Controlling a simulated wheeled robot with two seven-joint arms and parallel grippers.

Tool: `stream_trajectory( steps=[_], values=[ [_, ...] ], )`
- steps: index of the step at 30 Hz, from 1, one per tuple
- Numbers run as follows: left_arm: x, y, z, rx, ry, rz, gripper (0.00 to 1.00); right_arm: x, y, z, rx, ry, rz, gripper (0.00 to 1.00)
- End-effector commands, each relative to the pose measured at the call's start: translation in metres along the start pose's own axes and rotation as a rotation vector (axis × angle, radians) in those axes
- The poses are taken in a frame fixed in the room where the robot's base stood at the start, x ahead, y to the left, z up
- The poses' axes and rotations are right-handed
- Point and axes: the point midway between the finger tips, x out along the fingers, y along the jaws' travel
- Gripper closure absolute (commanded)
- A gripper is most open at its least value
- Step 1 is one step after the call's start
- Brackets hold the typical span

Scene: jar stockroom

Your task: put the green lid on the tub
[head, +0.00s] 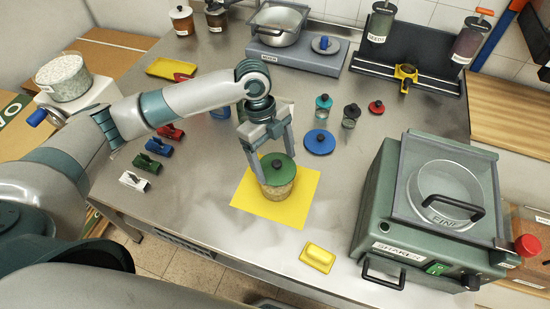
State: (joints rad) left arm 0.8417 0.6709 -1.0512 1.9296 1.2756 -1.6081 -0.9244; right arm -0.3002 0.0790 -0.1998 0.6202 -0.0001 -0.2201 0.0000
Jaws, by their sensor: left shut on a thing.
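The tub (279,191), round with tan contents, stands on a yellow mat (305,183) near the front middle of the steel table. The green lid (283,177) with a dark knob is level over the tub's mouth. I cannot tell whether it rests on the rim or hangs just above it. My left gripper (276,167) comes down from above, shut on the green lid with one finger at each side. The lid and fingers hide the tub's mouth. My right gripper is not in view.
A blue lid (319,142), small jars and a red lid (376,107) lie behind to the right. A yellow block (318,257) lies in front. The green shaker (390,205) stands at right. Red, blue, green and white clips (134,181) lie at left.

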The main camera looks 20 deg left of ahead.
Motion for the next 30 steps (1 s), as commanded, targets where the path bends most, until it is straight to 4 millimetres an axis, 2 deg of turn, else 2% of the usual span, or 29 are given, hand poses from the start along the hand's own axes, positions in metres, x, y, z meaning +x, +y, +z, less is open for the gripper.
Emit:
stream_trajectory(
  steps=[30],
  values=[
    [0.002,-0.0005,0.0005,0.0,0.0,-0.001,0.42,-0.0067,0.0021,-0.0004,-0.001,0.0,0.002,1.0]
  ],
)
